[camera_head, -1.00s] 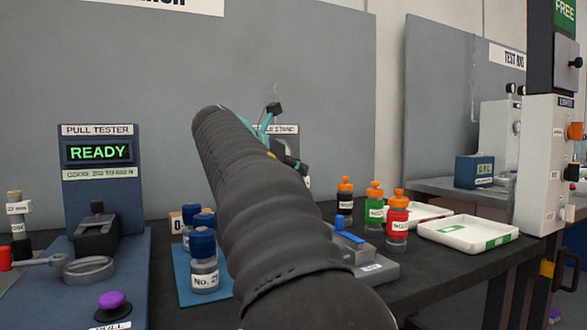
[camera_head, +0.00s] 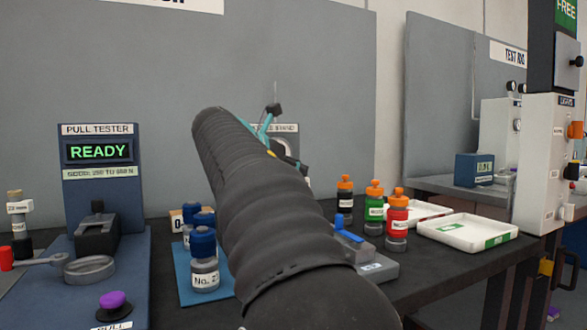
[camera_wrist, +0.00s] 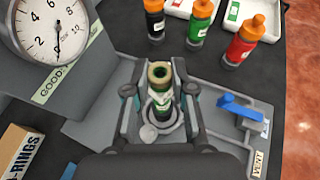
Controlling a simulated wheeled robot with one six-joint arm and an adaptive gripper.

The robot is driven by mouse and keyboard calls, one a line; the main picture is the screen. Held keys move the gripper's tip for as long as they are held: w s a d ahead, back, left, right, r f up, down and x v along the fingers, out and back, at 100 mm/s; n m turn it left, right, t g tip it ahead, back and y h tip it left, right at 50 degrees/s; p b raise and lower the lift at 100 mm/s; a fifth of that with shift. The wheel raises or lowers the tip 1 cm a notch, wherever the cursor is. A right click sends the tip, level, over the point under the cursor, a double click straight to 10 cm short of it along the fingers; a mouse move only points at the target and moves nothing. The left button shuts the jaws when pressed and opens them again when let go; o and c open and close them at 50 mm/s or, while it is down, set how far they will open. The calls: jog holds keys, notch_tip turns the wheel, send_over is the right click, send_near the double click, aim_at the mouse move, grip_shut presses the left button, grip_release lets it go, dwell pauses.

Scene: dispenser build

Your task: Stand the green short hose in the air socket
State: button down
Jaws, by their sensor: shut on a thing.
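In the wrist view, my gripper (camera_wrist: 160,94) is shut on the green short hose (camera_wrist: 161,101), with one finger on each side. The air socket (camera_wrist: 176,134) shows as a grey ring on the grey stand, around or just behind the hose's far end. I cannot tell whether that end is inside the socket or above it.
A blue lever (camera_wrist: 240,112) sits right of the socket, near a VENT label. A dial gauge (camera_wrist: 52,30) stands to the left, with an O-rings box (camera_wrist: 20,150) below. Black, green and red bottles (camera_head: 397,220) stand behind, near white trays (camera_head: 467,234).

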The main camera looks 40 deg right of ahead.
jog(key=shift+f, duration=0.4)
jog(key=c, duration=1.2)
grip_release()
jog(key=shift+c, duration=0.2)
jog(key=p+v, duration=0.3)
jog(key=v, duration=0.8)
jog(key=shift+p, duration=0.4)
jog(key=shift+s, duration=0.1)
